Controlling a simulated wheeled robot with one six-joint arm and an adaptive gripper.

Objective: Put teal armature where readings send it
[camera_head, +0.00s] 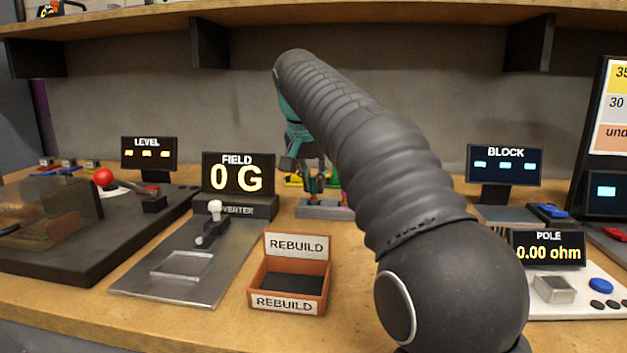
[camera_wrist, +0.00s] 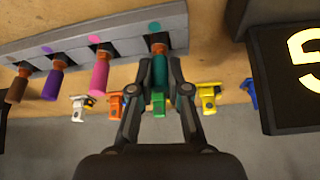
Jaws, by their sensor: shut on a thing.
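My gripper (camera_wrist: 160,70) is shut on the teal armature (camera_wrist: 159,76) in the wrist view. The armature's copper-coloured end points at a slot of the grey rack (camera_wrist: 112,28); I cannot tell whether it still sits in it. Brown (camera_wrist: 17,88), purple (camera_wrist: 53,82) and pink (camera_wrist: 99,72) armatures stand in other slots. FIELD reads 0 G. The POLE display (camera_head: 548,249) reads 0.00 ohm.
An open REBUILD bin (camera_head: 290,301) stands at the front centre. A metal plate with a lever (camera_head: 207,230) lies left of it. LEVEL (camera_head: 149,154) and BLOCK (camera_head: 504,165) displays show dashes. A partly cut-off chart (camera_head: 613,110) is at right.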

